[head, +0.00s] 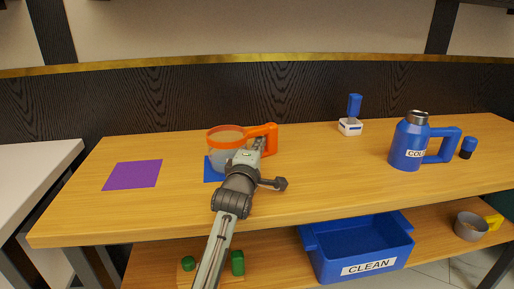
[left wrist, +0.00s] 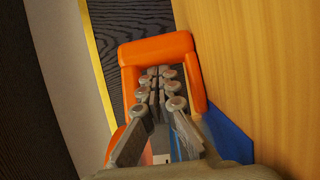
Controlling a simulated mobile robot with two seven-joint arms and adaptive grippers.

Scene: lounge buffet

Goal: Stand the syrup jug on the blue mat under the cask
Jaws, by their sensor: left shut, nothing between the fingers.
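The clear jug with an orange rim (head: 226,134), which looks like the syrup jug, stands upright on the wooden counter, over or at the blue mat (head: 209,172). My arm hides its lower part, so I cannot tell how fully it is on the mat. Its orange handle (head: 271,134) points right. My left gripper (head: 258,144) is shut and empty at the handle. In the left wrist view the fingertips (left wrist: 162,76) lie within the outline of the orange handle loop (left wrist: 155,48). The blue mat (left wrist: 228,136) shows beside it. I see no cask. My right gripper is out of view.
A purple mat (head: 133,175) lies empty at left. A blue flask labelled COLD (head: 407,150), a white block with a blue top (head: 350,126) and a small blue-black item (head: 468,147) stand right. Below are a blue CLEAN bin (head: 352,245) and a grey mug (head: 470,227).

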